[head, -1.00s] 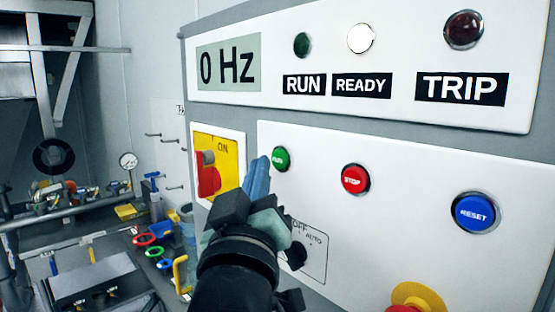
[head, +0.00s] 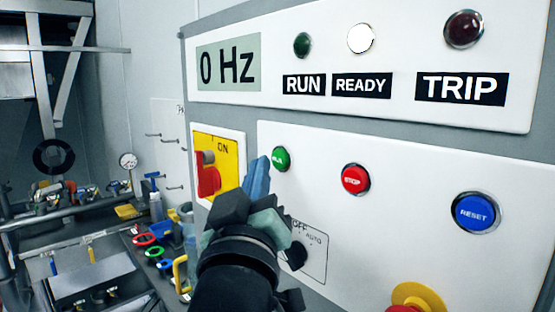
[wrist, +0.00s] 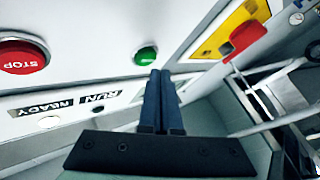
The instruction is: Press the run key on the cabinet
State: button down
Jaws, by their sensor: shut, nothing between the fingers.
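The green run key (head: 281,159) is a round button on the white cabinet panel, left of the red stop button (head: 354,179). In the wrist view the run key (wrist: 146,55) sits just ahead of the fingertips. My gripper (head: 262,163) is shut and empty, its blue fingers side by side, just left of the key in the head view. In the wrist view the gripper (wrist: 161,74) points toward the panel just right of the key. A gap seems to remain between fingertips and key, but contact is hard to judge. The display (head: 228,63) reads 0 Hz.
A red rotary switch on a yellow plate (head: 230,150) is left of the key. The blue reset button (head: 475,212) is at the right, with a red and yellow emergency knob (head: 418,297) below. The READY lamp (head: 361,39) is lit white; RUN (head: 302,45) and TRIP (head: 464,30) lamps look dark.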

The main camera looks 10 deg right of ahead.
jog(key=shift+w+d, duration=0.1)
jog(key=shift+w+d, duration=0.2)
jog(key=shift+d, duration=0.05)
jog(key=shift+w+d, duration=0.25)
jog(key=shift+d, duration=0.15)
dwell(0.9)
jog(key=shift+s+a, duration=0.1)
jog(key=shift+a, duration=0.05)
jog(key=shift+s+a, duration=0.4)
jog(key=shift+a, duration=0.1)
dwell(0.4)
jog(key=s+a, duration=0.1)
jog(key=a, duration=0.1)
jog(key=s+a, duration=0.2)
dwell(0.3)
